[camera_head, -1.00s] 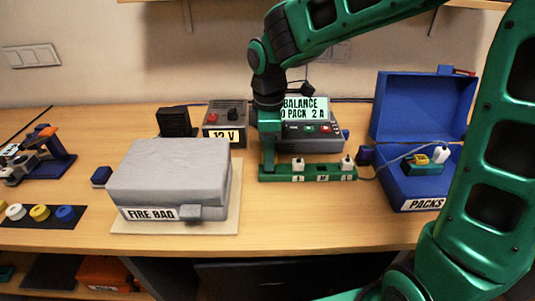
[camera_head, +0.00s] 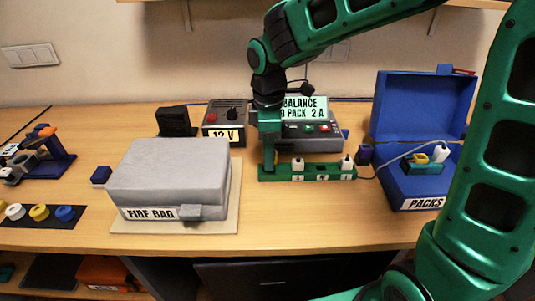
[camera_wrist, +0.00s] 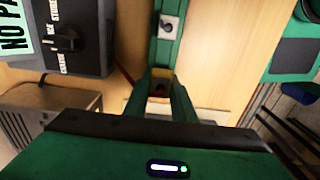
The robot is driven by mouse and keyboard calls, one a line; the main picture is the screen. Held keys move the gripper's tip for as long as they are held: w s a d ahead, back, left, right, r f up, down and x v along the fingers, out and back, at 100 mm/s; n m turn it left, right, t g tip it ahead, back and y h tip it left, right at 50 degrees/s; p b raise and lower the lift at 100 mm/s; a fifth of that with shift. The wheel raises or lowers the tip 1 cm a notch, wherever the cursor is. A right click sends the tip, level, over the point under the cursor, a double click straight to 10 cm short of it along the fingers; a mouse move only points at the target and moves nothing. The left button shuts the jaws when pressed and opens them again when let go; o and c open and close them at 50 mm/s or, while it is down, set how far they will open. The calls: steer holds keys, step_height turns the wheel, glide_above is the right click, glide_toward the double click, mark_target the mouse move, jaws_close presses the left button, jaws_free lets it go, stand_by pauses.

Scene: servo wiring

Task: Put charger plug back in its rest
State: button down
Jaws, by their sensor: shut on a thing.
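My gripper (camera_head: 268,165) is low at the left end of the green rest strip (camera_head: 322,178), pointing down. In the wrist view my gripper (camera_wrist: 160,84) is shut on a small yellow piece with a dark face, which I take as the charger plug (camera_wrist: 160,76). The plug lies at the end of the strip (camera_wrist: 164,52); I cannot tell whether it is fully seated. My fingers hide it in the head view. Two white plugs (camera_head: 298,163) (camera_head: 347,161) stand in the strip, one at the middle and one at the right end.
The balance charger (camera_head: 312,143) stands right behind the strip, with the 12 V supply (camera_head: 224,122) to its left. The grey fire bag (camera_head: 172,172) is at left. The open blue packs case (camera_head: 421,108) is at right, with a cable leading toward the strip.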

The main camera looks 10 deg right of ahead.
steer(key=shift+f, duration=0.75)
stand_by(0.4)
steer(key=c, duration=1.4)
jaws_free()
step_height(320, 180, up, 11)
steer(key=shift+f, duration=0.2)
